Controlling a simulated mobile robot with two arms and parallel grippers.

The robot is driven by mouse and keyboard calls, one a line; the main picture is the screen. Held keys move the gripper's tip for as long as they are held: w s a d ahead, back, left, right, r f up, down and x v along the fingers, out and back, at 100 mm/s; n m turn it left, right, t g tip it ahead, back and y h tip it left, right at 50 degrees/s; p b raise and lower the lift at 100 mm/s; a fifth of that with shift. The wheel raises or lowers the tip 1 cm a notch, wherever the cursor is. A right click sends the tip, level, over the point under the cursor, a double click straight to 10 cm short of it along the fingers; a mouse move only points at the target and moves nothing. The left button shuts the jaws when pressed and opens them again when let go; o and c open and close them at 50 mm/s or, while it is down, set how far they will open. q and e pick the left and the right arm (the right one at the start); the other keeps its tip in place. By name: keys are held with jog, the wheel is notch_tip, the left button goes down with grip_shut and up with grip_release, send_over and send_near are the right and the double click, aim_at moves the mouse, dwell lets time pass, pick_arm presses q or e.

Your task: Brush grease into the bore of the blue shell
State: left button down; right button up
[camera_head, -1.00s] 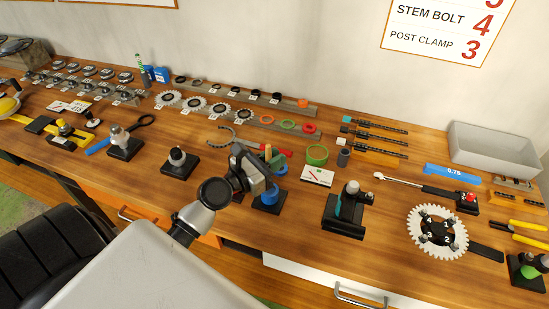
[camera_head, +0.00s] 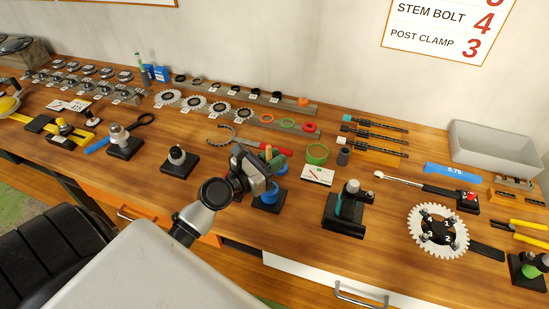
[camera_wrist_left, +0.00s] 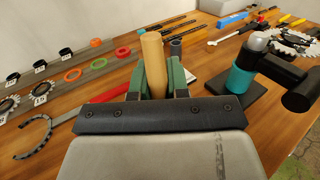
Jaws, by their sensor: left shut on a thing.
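The blue shell (camera_head: 268,195) sits on a black stand near the front of the bench in the head view, partly hidden by my left gripper. My left gripper (camera_head: 268,166) is directly above it and shut on a wooden-handled brush. The tan handle (camera_wrist_left: 153,62) stands upright between the green fingers (camera_wrist_left: 175,78) in the left wrist view. The brush's lower end and the shell's bore are hidden, so I cannot tell whether the bristles are inside the bore. My right gripper is not in view.
A black stand with a teal part (camera_head: 345,210) stands right of the shell. A dark knob on a black base (camera_head: 179,160) is to the left. A green ring (camera_head: 317,153) and a small card (camera_head: 317,175) lie behind. Bare wood separates them.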

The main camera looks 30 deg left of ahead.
pick_arm(q)
jog(key=shift+f+b, duration=0.7)
jog(key=shift+f, duration=0.15)
dwell(0.4)
jog(key=shift+s, duration=0.1)
jog(key=shift+s+d, duration=0.15)
jog(key=shift+s, duration=0.25)
jog(key=shift+w, duration=0.1)
dwell(0.3)
jog(key=shift+w+r+p, duration=0.1)
jog(key=shift+w+p, duration=0.3)
jog(key=shift+w, duration=0.5)
jog(key=shift+s, duration=0.1)
